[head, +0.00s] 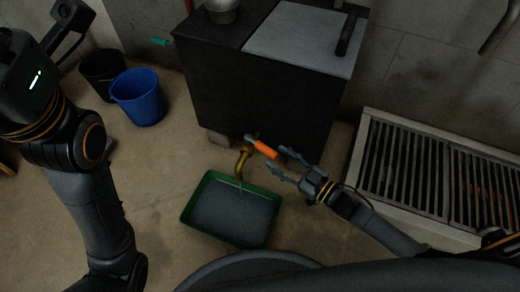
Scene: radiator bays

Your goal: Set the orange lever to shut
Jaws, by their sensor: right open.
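The orange lever (265,149) sits on a brass tap (243,162) low at the front of a dark boiler box (255,95). The lever points sideways, to the right and slightly down in the picture, across the line of the spout. A thin pale streak below the spout looks like running liquid. My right gripper (276,163) is open, with its fingers spread close to the lever's free end. I cannot tell whether it touches the lever. Part of my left gripper (72,18) seems to show at the top left, and its jaws cannot be made out.
A green-rimmed tray (188,212) with dark liquid stands on the floor under the tap. A blue bucket (138,98) and a black bucket (103,66) stand at the left. A slatted radiator (362,150) is on the right. The floor between buckets and tray is clear.

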